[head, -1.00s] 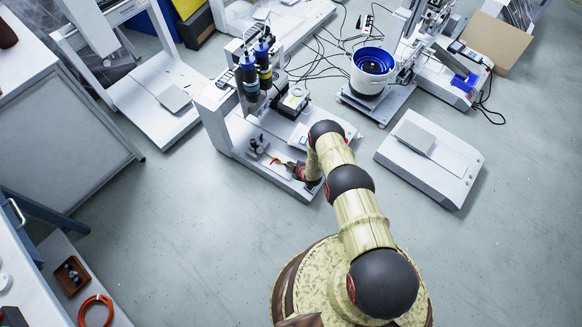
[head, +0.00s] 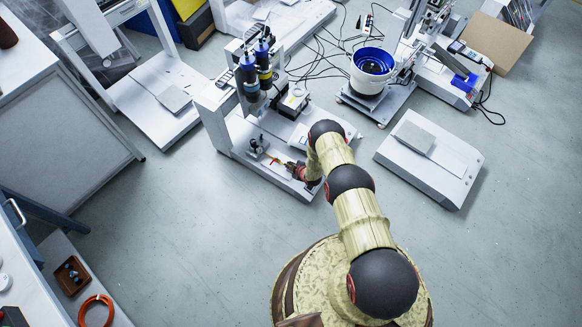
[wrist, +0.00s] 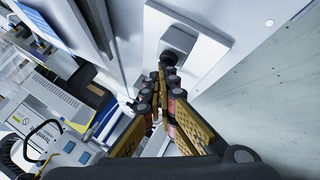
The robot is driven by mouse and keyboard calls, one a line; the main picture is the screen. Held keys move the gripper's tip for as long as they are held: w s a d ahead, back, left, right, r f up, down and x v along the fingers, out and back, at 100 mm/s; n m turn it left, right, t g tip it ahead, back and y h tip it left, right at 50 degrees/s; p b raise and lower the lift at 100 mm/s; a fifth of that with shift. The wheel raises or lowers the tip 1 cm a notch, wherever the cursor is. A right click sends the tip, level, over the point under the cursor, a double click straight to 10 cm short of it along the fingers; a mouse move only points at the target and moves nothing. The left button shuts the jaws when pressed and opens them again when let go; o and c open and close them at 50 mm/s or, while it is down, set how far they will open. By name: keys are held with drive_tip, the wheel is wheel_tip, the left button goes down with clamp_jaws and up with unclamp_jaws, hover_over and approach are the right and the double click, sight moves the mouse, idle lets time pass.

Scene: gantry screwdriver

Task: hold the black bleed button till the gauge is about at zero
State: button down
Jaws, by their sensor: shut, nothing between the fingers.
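My gripper (head: 283,163) is low over the white base of the gantry machine, with its fingers pointing toward a small dark unit (head: 257,146) with a round face. In the wrist view the fingers (wrist: 166,66) are together and empty. The gauge reading is too small to read.
The screwdriver gantry with dark cylinders (head: 262,62) stands behind the small unit. A white bowl feeder with a blue inside (head: 373,62) stands to the right. Cables (head: 325,50) lie on the floor behind.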

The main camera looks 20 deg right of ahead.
drive_tip(key=shift+r+p, duration=0.4)
drive_tip(key=shift+r, duration=0.35)
drive_tip(key=shift+r, duration=0.1)
drive_tip(key=shift+r+p, duration=1.65)
drive_tip(key=shift+r, duration=0.8)
drive_tip(key=shift+f, duration=0.1)
